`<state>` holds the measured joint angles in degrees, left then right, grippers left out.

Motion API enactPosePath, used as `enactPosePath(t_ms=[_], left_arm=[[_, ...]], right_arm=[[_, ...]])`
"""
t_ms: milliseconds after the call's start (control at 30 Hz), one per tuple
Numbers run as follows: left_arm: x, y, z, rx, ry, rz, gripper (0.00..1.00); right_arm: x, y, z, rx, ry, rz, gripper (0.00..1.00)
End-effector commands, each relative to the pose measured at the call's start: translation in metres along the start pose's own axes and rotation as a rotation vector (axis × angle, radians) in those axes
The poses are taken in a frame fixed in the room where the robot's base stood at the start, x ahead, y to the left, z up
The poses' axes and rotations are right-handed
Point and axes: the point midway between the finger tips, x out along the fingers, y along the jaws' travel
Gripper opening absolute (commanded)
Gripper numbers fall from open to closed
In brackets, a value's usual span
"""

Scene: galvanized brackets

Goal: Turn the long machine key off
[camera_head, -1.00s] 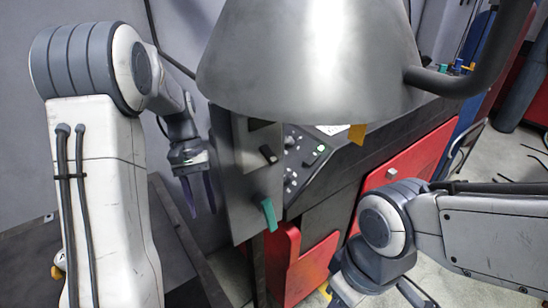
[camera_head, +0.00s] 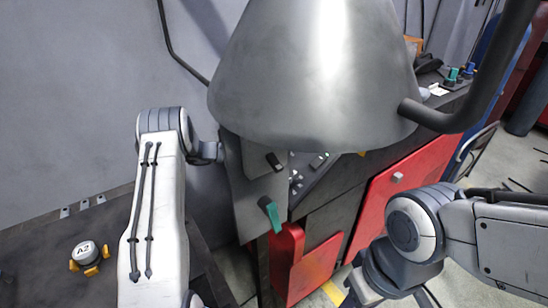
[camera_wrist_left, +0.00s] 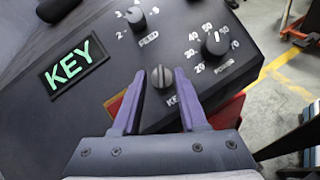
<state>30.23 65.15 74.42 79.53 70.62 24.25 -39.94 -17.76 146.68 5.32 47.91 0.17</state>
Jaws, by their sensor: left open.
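In the left wrist view, the machine key (camera_wrist_left: 162,80) is a small grey knob with a raised bar that stands about upright in the picture. The label under it is partly hidden by my finger. A green lit KEY sign (camera_wrist_left: 73,68) is to its left. My left gripper (camera_wrist_left: 161,97) is open, its purple fingers to either side of the lower part of the key; I cannot tell whether they touch it. In the head view my left gripper is hidden. My right gripper (camera_head: 388,292) is at the bottom edge, its fingertips cut off.
In the head view, a large grey metal hood (camera_head: 315,80) hangs over the control panel (camera_head: 245,185).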

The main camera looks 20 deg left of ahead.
Motion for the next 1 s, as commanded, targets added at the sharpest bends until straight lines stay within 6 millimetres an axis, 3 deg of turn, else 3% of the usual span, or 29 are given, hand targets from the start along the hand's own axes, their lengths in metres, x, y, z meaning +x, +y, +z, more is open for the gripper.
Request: enactPosePath(t_ms=[100,300,667,800,1000], left_arm=[[0.022,0.000,0.003,0.000,-0.001,-0.004,0.42],[0.046,0.000,0.002,0.001,0.000,-0.003,0.42],[0.052,0.000,0.001,0.003,0.000,-0.001,0.42],[0.051,0.000,0.000,0.002,0.000,-0.001,0.00],[0.051,0.000,0.000,0.001,0.001,0.000,0.00]], right_arm=[[-0.012,-0.001,-0.001,0.000,0.000,0.000,0.42],[-0.019,-0.001,-0.001,0.000,0.000,0.000,0.42],[-0.020,-0.001,-0.001,0.000,0.000,0.000,0.42],[-0.020,-0.001,-0.001,0.000,0.000,0.000,0.42],[-0.019,-0.001,-0.001,0.000,0.000,0.000,0.42]])
